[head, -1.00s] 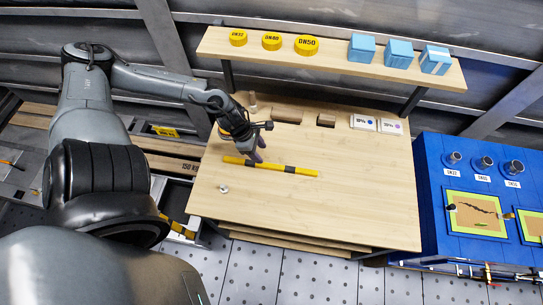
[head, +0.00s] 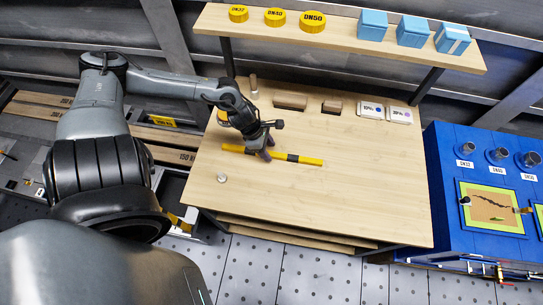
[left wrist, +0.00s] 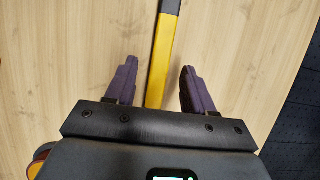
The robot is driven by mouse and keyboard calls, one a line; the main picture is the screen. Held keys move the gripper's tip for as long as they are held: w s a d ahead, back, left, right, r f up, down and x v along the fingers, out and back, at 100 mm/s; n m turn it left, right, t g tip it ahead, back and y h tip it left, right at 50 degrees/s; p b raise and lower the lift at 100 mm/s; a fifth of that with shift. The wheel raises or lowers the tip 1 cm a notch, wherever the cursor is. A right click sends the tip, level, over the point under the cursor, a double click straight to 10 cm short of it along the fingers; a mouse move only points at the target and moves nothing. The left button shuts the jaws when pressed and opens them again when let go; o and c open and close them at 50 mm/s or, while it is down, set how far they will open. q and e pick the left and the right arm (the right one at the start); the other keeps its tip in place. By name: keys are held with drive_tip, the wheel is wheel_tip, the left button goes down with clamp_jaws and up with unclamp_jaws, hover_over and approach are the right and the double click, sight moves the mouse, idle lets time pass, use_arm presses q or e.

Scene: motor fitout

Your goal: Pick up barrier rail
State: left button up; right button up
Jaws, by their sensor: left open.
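The barrier rail (head: 307,160) is a thin yellow and black striped bar lying flat on the wooden workbench (head: 330,205). My left gripper (head: 262,152) is at the rail, left of its middle in the head view. In the left wrist view the rail (left wrist: 158,75) runs between the two purple fingers of my open left gripper (left wrist: 154,88), with a gap on each side. I cannot tell how high the fingertips are above the bench. My right gripper is not in view.
A small metal cylinder (head: 222,178) stands left on the bench. Brown blocks (head: 290,101) and white cards (head: 384,112) lie at the back. A shelf (head: 350,45) overhangs with yellow discs and blue boxes. A blue cabinet (head: 448,200) stands right.

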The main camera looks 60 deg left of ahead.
use_arm(q)
drive_tip(key=shift+x, duration=1)
clamp_jaws()
